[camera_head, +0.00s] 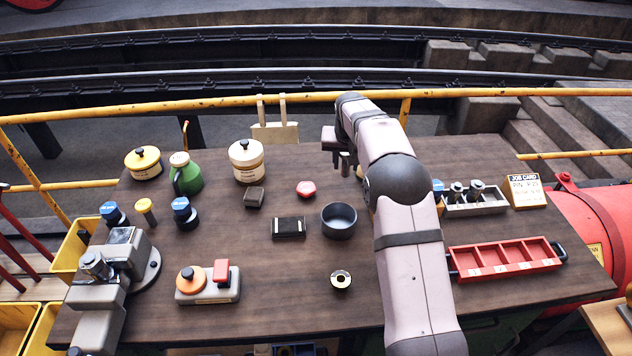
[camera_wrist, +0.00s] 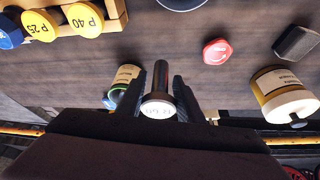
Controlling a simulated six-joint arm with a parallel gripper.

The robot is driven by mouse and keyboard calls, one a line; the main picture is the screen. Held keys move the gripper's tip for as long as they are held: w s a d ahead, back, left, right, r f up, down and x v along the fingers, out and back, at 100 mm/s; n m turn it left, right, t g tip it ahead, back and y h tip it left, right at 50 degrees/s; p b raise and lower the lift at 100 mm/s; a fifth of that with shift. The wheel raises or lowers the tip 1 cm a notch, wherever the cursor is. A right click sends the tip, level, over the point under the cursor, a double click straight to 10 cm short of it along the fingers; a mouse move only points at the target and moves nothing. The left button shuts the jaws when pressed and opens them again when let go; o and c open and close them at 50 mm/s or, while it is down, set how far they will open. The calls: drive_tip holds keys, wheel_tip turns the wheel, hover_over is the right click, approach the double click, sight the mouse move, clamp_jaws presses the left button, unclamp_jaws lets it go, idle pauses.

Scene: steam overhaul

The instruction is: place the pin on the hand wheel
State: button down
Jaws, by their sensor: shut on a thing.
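My gripper (camera_head: 343,158) is over the back of the table, right of the cream canister. In the wrist view my gripper (camera_wrist: 158,92) is shut on a dark pin (camera_wrist: 160,76) with a pale, lettered round end; the lettering is too small to read. The pin is held above the table. The red rounded piece (camera_head: 306,188), which seems to be the hand wheel, lies on the table in front and left of my gripper. It also shows in the wrist view (camera_wrist: 216,51), apart from the pin, with a pale mark on top.
A dark bowl (camera_head: 339,234), a black box (camera_head: 289,236) and a dark block (camera_head: 254,197) lie near the red piece. The cream canister (camera_head: 247,170) stands at the back. A pin rack (camera_head: 485,208) and red tray (camera_head: 505,268) are at right. The middle front is mostly clear.

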drive_tip(key=w+a+f, duration=0.1)
drive_tip(key=a, duration=0.4)
wheel_tip(320, 180, up, 6)
drive_tip(key=n+y, duration=0.2)
drive_tip(key=n, duration=0.2)
hover_over(304, 183)
drive_tip(key=s, duration=0.2)
drive_tip(key=shift+w+d+f, duration=0.15)
drive_tip(key=shift+d, duration=0.15)
drive_tip(key=shift+n, duration=0.3)
drive_tip(key=shift+f+p, duration=1.25)
drive_tip(key=shift+f, duration=3.8)
drive_tip(key=shift+f, duration=0.15)
drive_tip(key=c, duration=1.2)
unclamp_jaws()
